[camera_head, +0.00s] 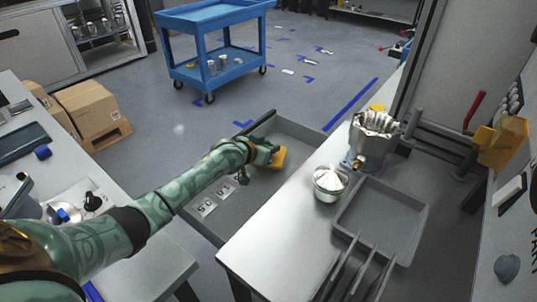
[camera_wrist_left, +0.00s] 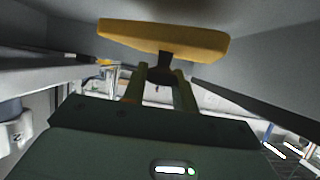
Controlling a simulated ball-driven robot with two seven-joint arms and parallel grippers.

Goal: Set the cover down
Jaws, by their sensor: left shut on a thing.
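The cover looks to be the yellow slab (camera_head: 279,159) at the end of my left arm. My left gripper (camera_head: 266,155) holds it over a large grey open bin (camera_head: 292,128), beyond the left edge of the metal bench. In the left wrist view the yellow slab (camera_wrist_left: 165,38) spans the top, with a short dark stem under it. The fingers of my left gripper (camera_wrist_left: 160,75) are closed around that stem. I cannot tell whether the slab touches the bin floor. My right gripper is not in view.
The metal bench (camera_head: 265,240) carries a silver machined housing (camera_head: 375,130), a round metal bowl (camera_head: 331,182) and a grey tray (camera_head: 380,220). A blue cart (camera_head: 215,70) stands at the back. Cardboard boxes (camera_head: 90,105) sit at left. The bench's near left part is clear.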

